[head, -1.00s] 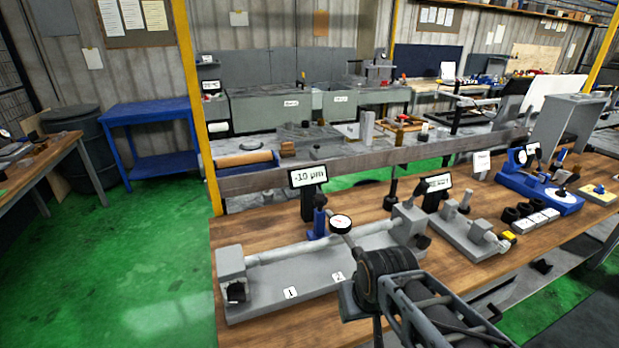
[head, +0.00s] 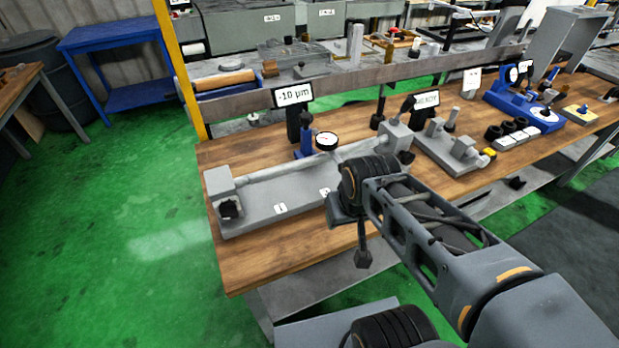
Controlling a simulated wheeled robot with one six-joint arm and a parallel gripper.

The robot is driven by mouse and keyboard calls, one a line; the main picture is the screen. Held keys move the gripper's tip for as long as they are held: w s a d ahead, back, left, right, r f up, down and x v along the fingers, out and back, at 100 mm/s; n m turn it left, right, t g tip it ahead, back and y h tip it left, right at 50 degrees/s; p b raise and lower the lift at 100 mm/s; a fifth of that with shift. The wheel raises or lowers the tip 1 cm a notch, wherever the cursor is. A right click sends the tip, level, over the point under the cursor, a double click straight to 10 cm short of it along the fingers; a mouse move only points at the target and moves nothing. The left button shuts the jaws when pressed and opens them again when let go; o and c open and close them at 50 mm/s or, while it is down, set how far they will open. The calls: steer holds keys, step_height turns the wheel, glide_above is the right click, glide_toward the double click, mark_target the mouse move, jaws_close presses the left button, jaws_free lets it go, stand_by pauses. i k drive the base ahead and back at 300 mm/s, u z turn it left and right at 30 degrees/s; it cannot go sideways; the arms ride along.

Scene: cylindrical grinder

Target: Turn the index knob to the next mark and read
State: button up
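A grey bench fixture (head: 265,216) holds a long shaft (head: 285,166) between two end blocks, with labels 1 and 2 on its front. A black knob (head: 229,208) is on the left block; another dark knob (head: 407,157) is at the right block. I cannot tell which is the index knob. A round dial gauge (head: 326,141) on a blue stand is at the shaft. The display (head: 293,95) behind reads -10 µm. My gripper (head: 363,259) seems to hang in front of the bench edge, apart from both knobs; its fingers are too unclear to read.
My arm covers the fixture's right front. A second grey fixture (head: 447,148) and a blue device (head: 524,108) stand on the bench to the right. A rail (head: 240,104) runs behind. The green floor (head: 140,220) at left is clear.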

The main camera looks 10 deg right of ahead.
mark_target(228, 210)
steer(key=u, duration=0.5)
steer(key=k, duration=1.25)
steer(key=u, duration=1.2)
steer(key=i, duration=1)
steer(key=z, duration=0.45)
